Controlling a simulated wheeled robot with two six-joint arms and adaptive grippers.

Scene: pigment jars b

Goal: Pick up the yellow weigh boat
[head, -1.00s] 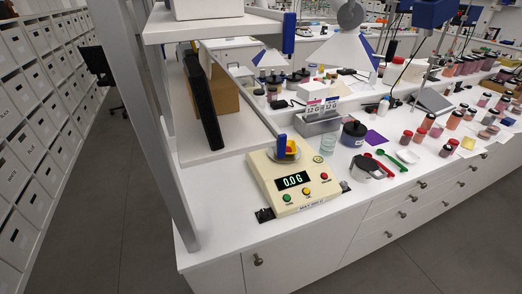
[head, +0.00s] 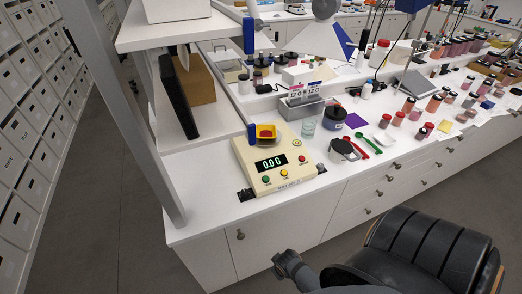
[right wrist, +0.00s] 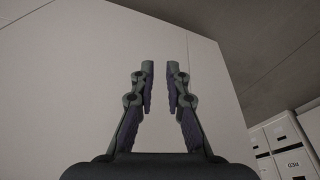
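The yellow weigh boat (head: 265,132) sits on the pan of the cream balance (head: 269,181), with something red in it. A blue upright piece (head: 252,134) stands at its left side; I cannot tell whether they touch. The balance display reads 0.0 G. My right gripper (right wrist: 160,80) is open and empty in the right wrist view, its fingertips a small gap apart, before a plain white panel. In the head view a grey part of my right arm (head: 287,264) shows low in front of the bench, well below the boat. My left gripper is not in view.
Right of the balance are a clear beaker (head: 308,126), a dark-lidded jar (head: 335,116), a grey pot (head: 344,150) and red and green spoons. A shelf post (head: 138,120) rises at the left. A black padded chair (head: 425,250) stands in front of the bench.

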